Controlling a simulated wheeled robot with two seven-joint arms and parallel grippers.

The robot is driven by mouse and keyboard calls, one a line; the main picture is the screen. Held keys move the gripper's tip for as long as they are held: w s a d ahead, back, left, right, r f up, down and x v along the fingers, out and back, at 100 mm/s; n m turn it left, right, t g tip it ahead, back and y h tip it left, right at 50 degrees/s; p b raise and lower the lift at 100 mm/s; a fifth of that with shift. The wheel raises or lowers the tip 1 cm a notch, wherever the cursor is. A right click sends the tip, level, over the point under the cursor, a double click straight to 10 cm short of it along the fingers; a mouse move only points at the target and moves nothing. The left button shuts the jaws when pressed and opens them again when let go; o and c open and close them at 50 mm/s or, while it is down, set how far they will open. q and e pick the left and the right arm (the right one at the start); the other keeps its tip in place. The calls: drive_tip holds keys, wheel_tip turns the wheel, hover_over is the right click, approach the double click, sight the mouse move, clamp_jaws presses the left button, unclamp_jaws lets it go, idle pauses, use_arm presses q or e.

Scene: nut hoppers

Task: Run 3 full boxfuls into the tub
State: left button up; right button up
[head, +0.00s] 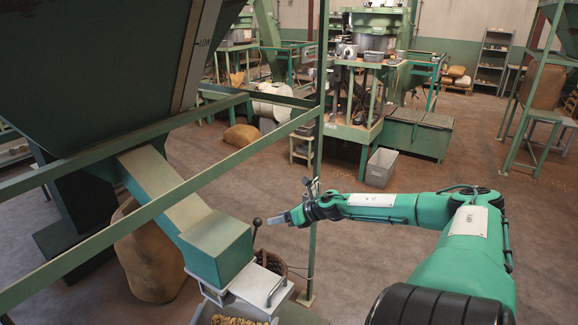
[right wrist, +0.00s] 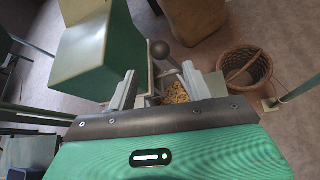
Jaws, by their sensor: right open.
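The green hopper (head: 90,70), marked LOW, fills the upper left of the head view. Its sloping chute (head: 165,185) ends in a green box-shaped outlet (head: 215,245), also in the right wrist view (right wrist: 95,52). A dark ball-knobbed lever (head: 257,222) stands beside the outlet. My right gripper (head: 287,217) is open and empty, just right of the knob. In the right wrist view the knob (right wrist: 160,49) lies ahead of my spread fingers (right wrist: 158,90), and nuts (right wrist: 176,92) show between them. More nuts (head: 238,321) show at the bottom edge, their container mostly cut off. My left gripper is out of view.
A wicker basket (head: 270,263) stands behind the light grey fittings; it also shows in the right wrist view (right wrist: 245,66). A green rail (head: 150,207) and post (head: 314,180) frame the hopper. A full sack (head: 150,255) stands under the chute. The floor at centre right is clear.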

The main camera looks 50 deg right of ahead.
drive_tip(key=shift+p+v, duration=0.75)
drive_tip(key=shift+v, duration=0.85)
drive_tip(key=shift+r, duration=0.1)
